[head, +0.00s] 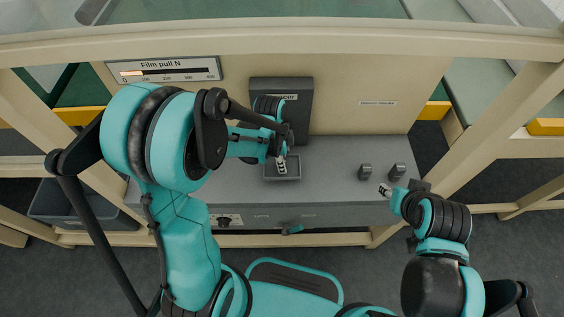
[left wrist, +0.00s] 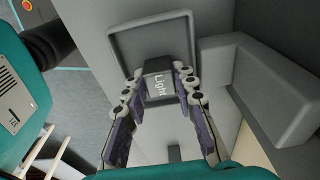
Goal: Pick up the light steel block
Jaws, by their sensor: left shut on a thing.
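The light steel block (left wrist: 158,88) is dark grey with the word "Light" on it. In the left wrist view it sits between the two fingers of my left gripper (left wrist: 160,76), which is shut on it. In the head view my left gripper (head: 281,164) points down over a small grey tray (head: 284,179) on the bench; the block is hard to make out there. In the left wrist view the tray (left wrist: 117,43) lies just beyond the block; I cannot tell whether they touch. My right gripper (head: 385,190) is at the bench's front right, its jaw opening too small to judge.
Two dark blocks (head: 365,172) (head: 398,172) stand on the right of the grey bench (head: 330,160). A dark upright box (head: 300,105) stands behind the tray. A "Film pull N" scale (head: 165,70) hangs at the back left. Cream frame posts flank the bench.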

